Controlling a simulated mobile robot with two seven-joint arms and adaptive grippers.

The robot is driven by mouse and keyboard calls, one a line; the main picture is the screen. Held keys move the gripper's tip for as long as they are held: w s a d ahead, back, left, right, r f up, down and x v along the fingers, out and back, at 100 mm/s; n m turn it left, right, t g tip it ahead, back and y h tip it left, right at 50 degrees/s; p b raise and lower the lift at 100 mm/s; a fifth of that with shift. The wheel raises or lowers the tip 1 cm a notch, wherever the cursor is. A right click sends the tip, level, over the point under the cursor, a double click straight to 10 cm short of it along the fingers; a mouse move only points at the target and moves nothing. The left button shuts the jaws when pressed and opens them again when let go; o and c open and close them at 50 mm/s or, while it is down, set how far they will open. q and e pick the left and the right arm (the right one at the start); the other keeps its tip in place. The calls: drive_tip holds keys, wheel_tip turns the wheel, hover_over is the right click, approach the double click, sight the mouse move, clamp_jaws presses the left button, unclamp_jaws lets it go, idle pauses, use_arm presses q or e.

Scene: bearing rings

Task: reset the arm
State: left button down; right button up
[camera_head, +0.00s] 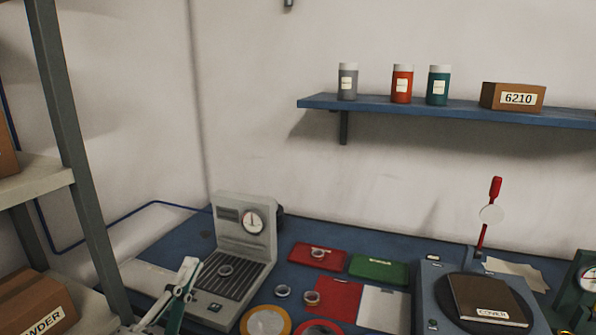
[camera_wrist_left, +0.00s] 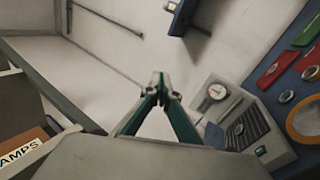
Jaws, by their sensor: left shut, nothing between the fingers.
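My left gripper (camera_head: 189,268) is at the lower left of the head view, in front of the grey gauge machine. Its green-and-grey fingers point up and are shut with nothing between them. In the left wrist view the fingertips (camera_wrist_left: 160,79) meet at the middle, with pale wall behind them. My right gripper is in neither view. The gauge machine (camera_head: 243,225) has a round dial and a dark ribbed bed with a metal ring (camera_head: 225,270) on it.
Metal shelving (camera_head: 73,150) with boxes stands close on the left. The blue bench (camera_head: 330,249) holds a red tray (camera_head: 300,257), a green tray (camera_head: 378,269), loose rings (camera_head: 282,290) and a press (camera_head: 482,240). A wall shelf (camera_head: 420,108) holds bottles and a box marked 6210.

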use_arm(q)
drive_tip(key=s+d+f+m+g+y, duration=0.15)
drive_tip(key=f+m+g, duration=0.25)
drive_tip(key=f+m, duration=0.5)
drive_tip(key=s+f+m+g+h, duration=0.1)
drive_tip(key=s+f+m+g, duration=0.1)
drive_tip(key=f+m+g, duration=0.6)
drive_tip(key=s+a+f+m+g+y, duration=0.2)
drive_tip(key=s+a+f+m+y, duration=0.35)
drive_tip(key=a, duration=0.45)
drive_tip(key=s+a+f+m+g+y, duration=0.1)
drive_tip(key=s+a+f+m+y, duration=0.1)
drive_tip(key=s+a+f+y, duration=0.45)
drive_tip(key=w+d+f+n+t+h, duration=0.1)
drive_tip(key=d+f+n+t+h, duration=0.2)
drive_tip(key=d+f+h, duration=0.5)
drive_tip(key=d+f, duration=0.5)
drive_tip(key=f, duration=0.3)
drive_tip(key=shift+d+t, duration=0.15)
drive_tip(key=shift+t, duration=0.15)
